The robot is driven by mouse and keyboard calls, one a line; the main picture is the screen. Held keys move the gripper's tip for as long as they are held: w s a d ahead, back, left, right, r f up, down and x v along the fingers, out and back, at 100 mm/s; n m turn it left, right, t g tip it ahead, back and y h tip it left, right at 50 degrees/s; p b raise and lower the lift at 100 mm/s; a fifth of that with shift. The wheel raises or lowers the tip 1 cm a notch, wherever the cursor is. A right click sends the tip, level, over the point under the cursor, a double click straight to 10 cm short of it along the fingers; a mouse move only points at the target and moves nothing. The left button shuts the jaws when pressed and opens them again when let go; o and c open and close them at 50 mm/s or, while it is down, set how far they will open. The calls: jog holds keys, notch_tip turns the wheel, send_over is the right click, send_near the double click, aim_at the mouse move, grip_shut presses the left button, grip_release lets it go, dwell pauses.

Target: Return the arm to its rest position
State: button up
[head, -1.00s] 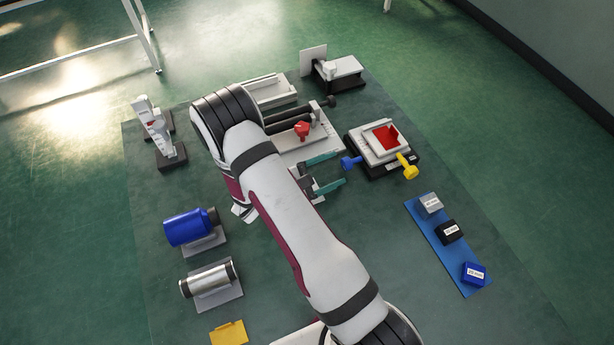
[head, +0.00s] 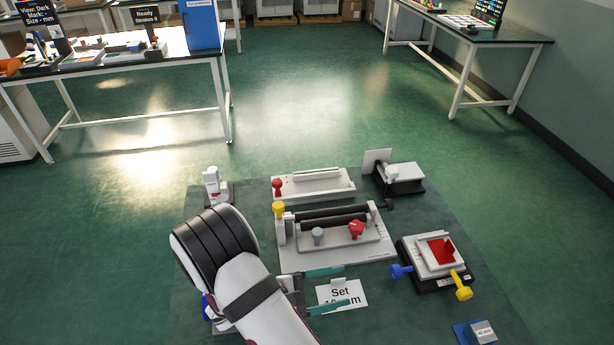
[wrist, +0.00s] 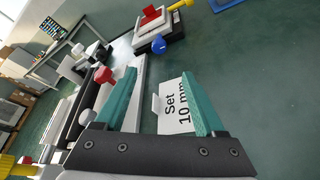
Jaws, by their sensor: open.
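My gripper (head: 326,289) has two teal fingers, spread apart with nothing between them. It is above the dark green mat (head: 240,200), close to a white card (head: 352,293) reading "Set 10 mm". In the wrist view the card (wrist: 176,110) shows beyond and between the fingers (wrist: 165,105). My arm comes up from the bottom of the head view, bends at a black-banded joint and hides part of the mat's left side. The gripper's body is partly behind the arm.
Behind the gripper stands a roller fixture (head: 335,235) with red, grey and yellow knobs. To the right is a square fixture (head: 435,262) with a red recess and blue and yellow knobs. A blue strip with a grey block (head: 481,332) lies at lower right. Tables stand beyond open floor.

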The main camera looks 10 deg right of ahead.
jog(key=s+d+r+m+g+y, duration=0.3)
jog(key=s+r+m+g+y, duration=0.4)
jog(key=s+r+m, duration=0.6)
jog(key=s+a+r+m+t+y, duration=0.2)
jog(key=s+a+m+t+y, duration=0.1)
jog(key=s+a+m+y, duration=0.2)
jog(key=s+a+y, duration=0.2)
jog(key=a+y, duration=0.1)
jog(key=shift+s+a+r+m+t+y, duration=0.2)
jog(key=shift+a+r+m+t+y, duration=0.1)
jog(key=shift+a+r+m+t, duration=0.1)
